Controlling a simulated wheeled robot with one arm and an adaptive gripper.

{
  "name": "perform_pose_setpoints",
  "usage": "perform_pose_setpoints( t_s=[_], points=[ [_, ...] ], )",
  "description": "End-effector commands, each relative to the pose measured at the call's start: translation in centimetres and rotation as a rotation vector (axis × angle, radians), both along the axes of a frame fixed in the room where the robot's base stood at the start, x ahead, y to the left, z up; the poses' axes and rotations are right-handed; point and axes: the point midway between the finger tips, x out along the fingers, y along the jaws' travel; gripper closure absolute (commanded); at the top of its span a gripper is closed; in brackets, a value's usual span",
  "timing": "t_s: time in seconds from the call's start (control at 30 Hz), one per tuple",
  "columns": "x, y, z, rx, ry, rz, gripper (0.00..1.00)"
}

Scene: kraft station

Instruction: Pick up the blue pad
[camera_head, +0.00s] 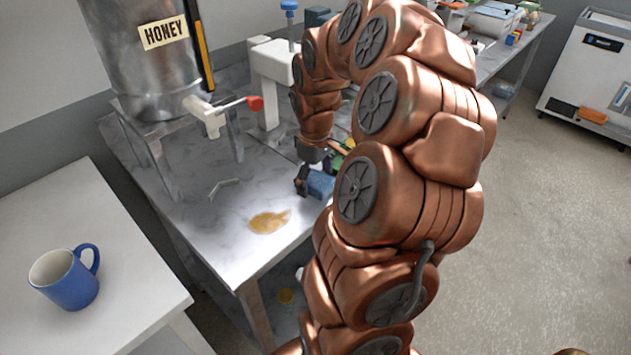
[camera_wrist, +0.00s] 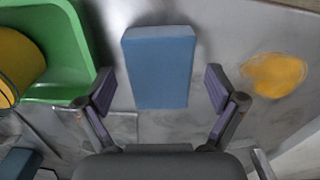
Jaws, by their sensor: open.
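The blue pad (camera_wrist: 158,68) is a flat blue block on the grey metal table, seen in the middle of the wrist view. In the head view the blue pad (camera_head: 320,184) shows beside my gripper, partly hidden by my arm. My gripper (camera_wrist: 158,92) is open and empty, with one finger on each side of the pad and a gap to both. In the head view my gripper (camera_head: 303,180) is low over the table, and part of it is hidden behind my arm.
A green bin (camera_wrist: 72,50) holding a yellow round thing (camera_wrist: 18,65) stands left of the pad in the wrist view. A honey-coloured spill (camera_head: 269,221) lies on the table (camera_head: 215,235). A metal honey tank (camera_head: 150,65) and a blue mug (camera_head: 66,278) stand further left.

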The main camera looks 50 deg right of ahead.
Motion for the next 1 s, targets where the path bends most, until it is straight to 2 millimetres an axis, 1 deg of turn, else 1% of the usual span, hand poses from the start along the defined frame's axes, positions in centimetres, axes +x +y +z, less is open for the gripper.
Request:
perform_pose_setpoints(
  t_s=[0.03,0.07,0.6,0.87,1.0],
  points=[
    [0.00,0.00,0.01,0.000,0.000,0.000,0.06],
    [0.00,0.00,0.00,0.000,0.000,0.000,0.08],
    [-0.01,0.02,0.04,0.000,0.000,0.000,0.65],
    [0.00,0.02,0.10,0.000,0.000,0.001,0.66],
    [0.01,0.01,0.67,-0.001,0.000,0.001,0.66]
  ],
)
